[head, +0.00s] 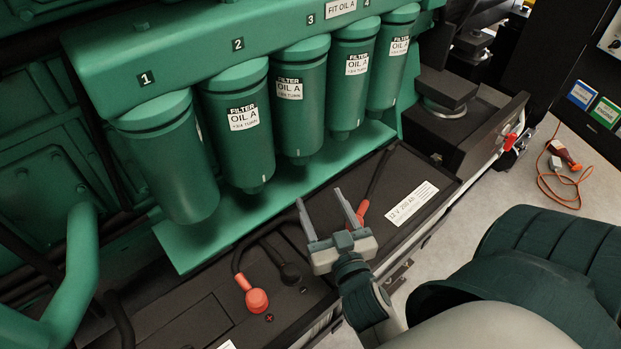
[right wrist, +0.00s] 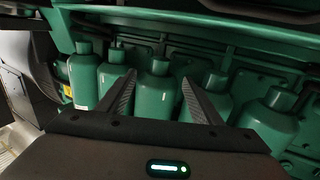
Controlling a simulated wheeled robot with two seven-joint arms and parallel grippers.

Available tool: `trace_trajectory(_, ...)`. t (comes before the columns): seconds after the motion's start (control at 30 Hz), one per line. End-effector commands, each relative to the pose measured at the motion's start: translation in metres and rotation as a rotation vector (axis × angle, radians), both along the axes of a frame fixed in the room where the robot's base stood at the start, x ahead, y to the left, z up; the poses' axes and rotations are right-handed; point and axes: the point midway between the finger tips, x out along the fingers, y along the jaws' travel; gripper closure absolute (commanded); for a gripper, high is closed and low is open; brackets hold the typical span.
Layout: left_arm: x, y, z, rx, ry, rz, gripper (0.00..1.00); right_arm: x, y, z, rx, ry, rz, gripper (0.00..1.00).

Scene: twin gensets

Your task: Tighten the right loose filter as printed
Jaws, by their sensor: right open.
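Several green oil filters hang in a row under a green header numbered from 1. Filter 1 (head: 170,160) shows only a sliver of label at its right edge. Filter 2 (head: 238,150), filter 3 (head: 302,120), filter 4 (head: 349,90) and the far-right filter (head: 393,75) show white "FILTER OIL A" labels with small turn text. I cannot tell which is loose. My right gripper (head: 318,196) is open and empty, below and in front of the row, apart from it. In the right wrist view, a middle filter (right wrist: 155,95) appears between its fingers. My left gripper is out of view.
A black battery (head: 385,185) with a white label lies below the filters. A red terminal cap (head: 257,300) and dark cables sit near my right gripper. A green ledge (head: 200,250) runs under the row. An orange cable (head: 570,185) lies on the floor at right.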

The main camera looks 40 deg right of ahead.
Motion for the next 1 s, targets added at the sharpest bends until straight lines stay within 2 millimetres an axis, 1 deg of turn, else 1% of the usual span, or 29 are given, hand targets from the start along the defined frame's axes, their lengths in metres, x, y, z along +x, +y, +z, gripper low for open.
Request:
trace_trajectory(0.2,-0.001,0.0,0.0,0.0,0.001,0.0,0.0,0.001,0.002,0.005,-0.007,-0.028,0.007,0.41)
trace_trajectory(0.47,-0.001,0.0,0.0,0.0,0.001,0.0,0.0,0.001,0.001,0.005,-0.007,-0.027,0.007,0.41)
trace_trajectory(0.63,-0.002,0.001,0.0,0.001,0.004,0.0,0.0,0.005,0.0,0.005,-0.008,-0.027,0.007,0.41)
trace_trajectory(0.77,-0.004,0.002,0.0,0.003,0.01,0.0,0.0,0.011,-0.002,0.006,-0.008,-0.028,0.008,0.41)
trace_trajectory(1.0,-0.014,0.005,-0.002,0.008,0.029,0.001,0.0,0.034,-0.009,0.006,-0.008,-0.029,0.008,0.41)
